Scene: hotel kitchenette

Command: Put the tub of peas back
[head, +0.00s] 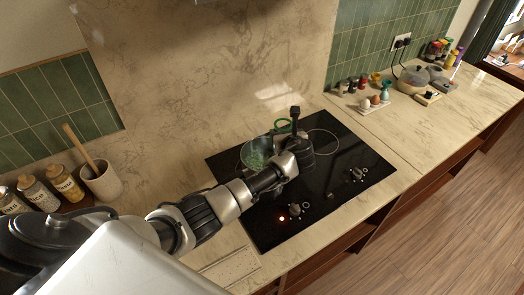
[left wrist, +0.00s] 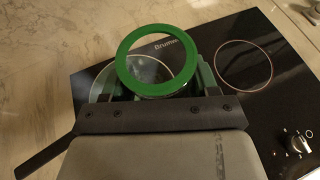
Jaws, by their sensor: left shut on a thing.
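A tub with a bright green rim (left wrist: 158,29) is between the fingers of my left gripper (left wrist: 160,84); its round open mouth shows in the left wrist view. In the head view only its green rim (head: 283,120) shows behind my left gripper (head: 292,142), which hides the rest. My left gripper is shut on the tub, over the far left part of the hob. A pan (head: 256,150) with green contents sits beside and below the gripper; in the wrist view the tub and gripper partly cover it (left wrist: 100,76). My right gripper is out of view.
Jars (head: 65,184) and a utensil crock (head: 102,182) stand at left. An egg holder (head: 373,102), spice bottles and a pot (head: 412,80) stand at right. The counter between is clear.

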